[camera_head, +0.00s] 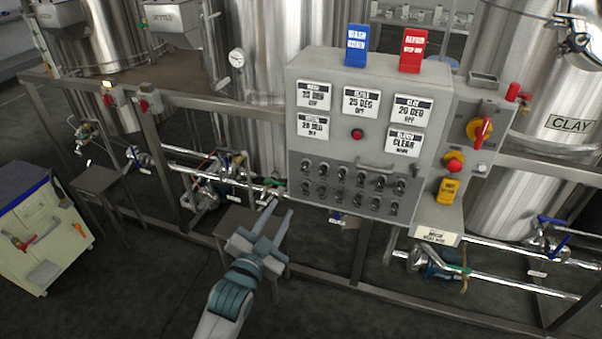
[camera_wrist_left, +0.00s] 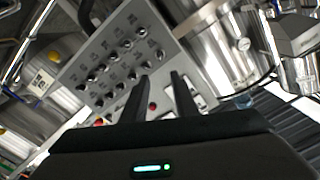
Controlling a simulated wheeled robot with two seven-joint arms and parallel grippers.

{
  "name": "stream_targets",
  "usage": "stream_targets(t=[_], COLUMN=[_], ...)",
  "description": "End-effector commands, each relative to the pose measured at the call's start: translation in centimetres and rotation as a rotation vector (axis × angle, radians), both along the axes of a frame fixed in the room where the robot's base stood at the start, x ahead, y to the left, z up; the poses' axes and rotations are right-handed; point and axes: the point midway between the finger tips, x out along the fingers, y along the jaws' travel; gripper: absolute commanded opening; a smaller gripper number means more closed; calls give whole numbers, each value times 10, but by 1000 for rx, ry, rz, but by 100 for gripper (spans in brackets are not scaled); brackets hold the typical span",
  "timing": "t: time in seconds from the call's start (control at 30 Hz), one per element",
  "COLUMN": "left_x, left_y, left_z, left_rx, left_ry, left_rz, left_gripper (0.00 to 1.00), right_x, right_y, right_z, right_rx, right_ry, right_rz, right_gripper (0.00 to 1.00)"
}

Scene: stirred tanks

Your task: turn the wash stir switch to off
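The grey control panel (camera_head: 370,130) stands at the centre of the head view. Its lower part carries two rows of small black rotary switches (camera_head: 345,188); their labels are too small to read, so I cannot tell which one is the wash stir switch. The switches also show in the left wrist view (camera_wrist_left: 118,62). My left gripper (camera_head: 281,212) is in front of and below the left side of the panel, apart from it. Its two fingers (camera_wrist_left: 160,92) are spread with nothing between them. My right gripper is not in view.
A blue sign (camera_head: 356,46) and a red sign (camera_head: 413,50) stand on the panel's top. A red-handled isolator (camera_head: 480,130) and a yellow tag (camera_head: 448,191) are to its right. Metal rails, pipes and valves run below. A small cabinet (camera_head: 42,228) stands left. Floor in front is clear.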

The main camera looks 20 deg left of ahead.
Motion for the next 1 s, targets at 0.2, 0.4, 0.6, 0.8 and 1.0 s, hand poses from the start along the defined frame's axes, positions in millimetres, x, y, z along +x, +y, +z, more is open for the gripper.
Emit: stream_targets(t=[0.2,0.4,0.6,0.8,1.0], left_x=[22,55,91,125,152], left_y=[-1,-2,-3,-4,-6], left_z=[2,3,3,2,2], left_rx=[0,0,-1,0,0], left_ry=[0,-1,0,1,1], left_rz=[0,-1,-1,-1,-1], left_gripper=[27,27,27,27,27], right_x=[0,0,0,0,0], right_y=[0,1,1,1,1], right_z=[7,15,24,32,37], right_rx=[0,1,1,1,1], right_ry=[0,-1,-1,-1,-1], right_rz=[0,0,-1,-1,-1], right_gripper=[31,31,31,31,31])
